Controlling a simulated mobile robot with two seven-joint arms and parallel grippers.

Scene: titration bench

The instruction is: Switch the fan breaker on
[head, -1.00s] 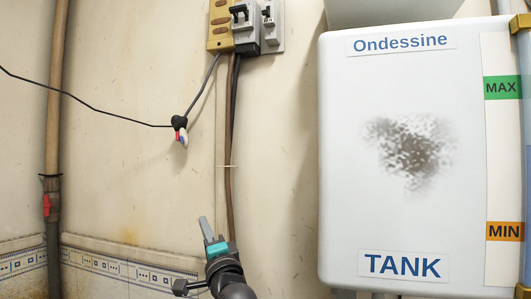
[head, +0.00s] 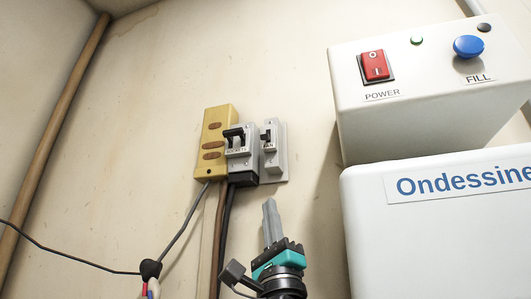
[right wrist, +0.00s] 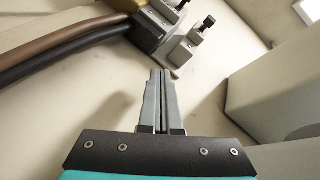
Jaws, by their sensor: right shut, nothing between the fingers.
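The fan breaker (head: 270,158) is a narrow light-grey switch with a small dark lever, labelled FAN, on the wall right of the wider breaker. I cannot tell its lever's position for sure. In the right wrist view the fan breaker (right wrist: 184,52) lies just beyond my fingertips, its dark lever sticking out to the upper right. My right gripper (head: 270,205) is shut and empty, pointing up, below the fan breaker in the head view. Its closed fingers (right wrist: 160,78) show in the right wrist view, apart from the breaker. My left gripper is out of view.
A wider breaker (head: 240,160) with a black lever and a yellow block (head: 213,120) sit left of the fan breaker. Cables hang below. At right are a white box (head: 430,115) with a red power switch (head: 375,65) and blue button (head: 468,46), above the tank (head: 440,240).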

